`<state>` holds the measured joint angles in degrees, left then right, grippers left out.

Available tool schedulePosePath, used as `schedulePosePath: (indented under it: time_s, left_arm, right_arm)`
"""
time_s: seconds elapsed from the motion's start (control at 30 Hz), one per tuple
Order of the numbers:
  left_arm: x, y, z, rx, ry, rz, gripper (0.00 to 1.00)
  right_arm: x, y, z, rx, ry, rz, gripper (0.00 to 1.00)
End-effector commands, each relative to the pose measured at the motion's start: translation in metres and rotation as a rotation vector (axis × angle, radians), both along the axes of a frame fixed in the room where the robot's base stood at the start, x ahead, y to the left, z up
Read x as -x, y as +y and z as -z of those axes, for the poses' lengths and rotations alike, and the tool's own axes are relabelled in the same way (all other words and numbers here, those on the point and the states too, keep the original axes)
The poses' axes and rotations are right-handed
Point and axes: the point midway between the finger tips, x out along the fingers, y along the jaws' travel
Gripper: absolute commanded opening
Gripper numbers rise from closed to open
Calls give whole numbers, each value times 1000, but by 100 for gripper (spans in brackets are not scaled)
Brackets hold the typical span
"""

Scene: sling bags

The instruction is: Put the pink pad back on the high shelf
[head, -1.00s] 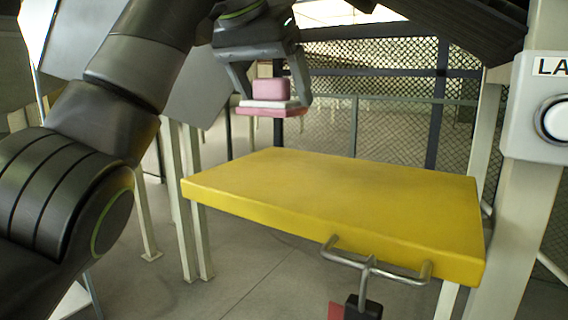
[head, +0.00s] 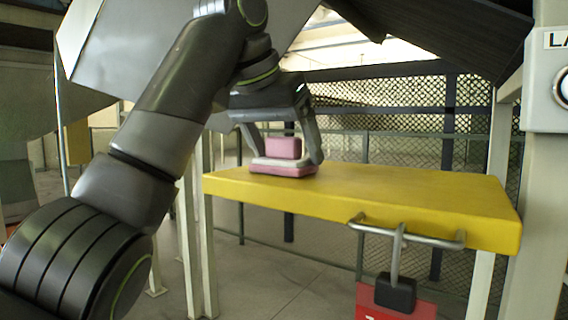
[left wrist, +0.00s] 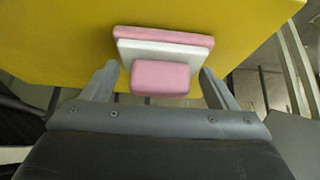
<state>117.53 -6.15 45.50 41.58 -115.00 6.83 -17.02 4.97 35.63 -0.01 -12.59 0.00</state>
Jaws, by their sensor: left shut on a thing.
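The pink pad (head: 283,148) has a pink base, a white middle layer and a pink block on top; it also shows in the left wrist view (left wrist: 160,77). My left gripper (head: 290,160) is shut on it, one finger on each side, from above. The pad is level at the left back edge of the yellow shelf (head: 400,197). Its base looks very close to the shelf top; I cannot tell whether it touches. In the left wrist view the yellow surface (left wrist: 60,40) lies behind the pad. My right gripper is not in view.
A metal handle bar (head: 408,237) with a black lock (head: 396,292) and a red tag (head: 370,308) hangs at the shelf's front. A pale post with a button box (head: 550,90) stands at the right. A mesh fence (head: 400,145) is behind. The shelf top is otherwise clear.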

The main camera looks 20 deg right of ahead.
Motion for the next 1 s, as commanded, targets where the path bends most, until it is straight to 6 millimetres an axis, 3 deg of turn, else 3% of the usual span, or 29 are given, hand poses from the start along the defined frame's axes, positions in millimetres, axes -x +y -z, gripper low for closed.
schedulePosePath:
  time_s: [0.23,0.27,0.4,0.77,1.0]
  left_arm:
    - [0,0,3,0,1,1,56]
    - [0,0,3,-1,2,1,83]
    - [0,0,3,0,1,1,100]
    - [2,3,-2,-1,-1,-1,100]
    - [13,16,-28,2,-4,-3,100]
  right_arm:
    - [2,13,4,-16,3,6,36]
    - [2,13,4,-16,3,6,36]
    - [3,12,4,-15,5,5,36]
    - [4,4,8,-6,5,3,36]
    - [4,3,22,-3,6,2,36]
